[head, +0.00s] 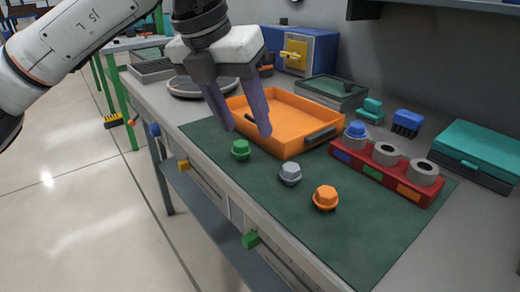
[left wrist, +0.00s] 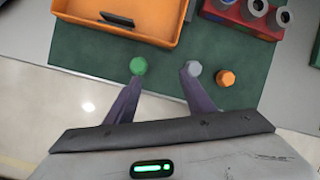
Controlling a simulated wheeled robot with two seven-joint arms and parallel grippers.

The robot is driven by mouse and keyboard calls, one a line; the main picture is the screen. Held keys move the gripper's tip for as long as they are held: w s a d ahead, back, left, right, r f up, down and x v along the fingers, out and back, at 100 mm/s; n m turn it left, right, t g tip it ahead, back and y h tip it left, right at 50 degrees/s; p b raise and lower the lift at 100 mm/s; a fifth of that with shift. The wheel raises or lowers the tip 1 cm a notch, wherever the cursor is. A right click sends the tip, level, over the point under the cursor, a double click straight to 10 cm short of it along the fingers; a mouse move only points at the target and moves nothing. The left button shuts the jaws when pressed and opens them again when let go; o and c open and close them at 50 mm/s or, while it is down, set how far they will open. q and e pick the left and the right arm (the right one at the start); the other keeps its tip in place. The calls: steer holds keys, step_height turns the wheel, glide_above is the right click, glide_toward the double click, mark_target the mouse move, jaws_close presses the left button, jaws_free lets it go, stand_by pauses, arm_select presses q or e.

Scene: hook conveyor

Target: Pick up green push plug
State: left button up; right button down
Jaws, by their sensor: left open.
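The green push plug (head: 240,149) sits on the dark green mat (head: 355,229) near the table's front edge, left of the grey plug (head: 290,173) and the orange plug (head: 325,197). My left gripper (head: 248,133) is open and empty above the mat, by the orange tray's near left side. In the left wrist view the green plug (left wrist: 138,66) shows just beyond the tip of the left finger, and the grey plug (left wrist: 192,69) just beyond the right one. My left gripper also shows there (left wrist: 163,85). My right gripper is not in view.
An orange tray (head: 285,140) lies behind the plugs. A red block (head: 385,176) with several grey sockets stands at the right, a blue plug (head: 357,129) in one. A teal case (head: 480,150) is further right. The mat's front right is clear.

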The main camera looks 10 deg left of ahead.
mark_target(241, 143)
arm_select(q)
steer(key=shift+n+t+y, duration=0.4)
steer(key=shift+t+y, duration=0.1)
steer(key=shift+y, duration=0.2)
steer(key=w+f, duration=0.1)
steer(key=f, duration=0.1)
steer(key=w+a+f+b, duration=0.1)
steer(key=w+f, duration=0.1)
steer(key=f, duration=0.1)
steer(key=w+a+f, duration=0.1)
steer(key=f, duration=0.1)
steer(key=shift+w+a+f, duration=0.15)
steer(key=shift+w, duration=0.25)
steer(key=c, duration=1.1)
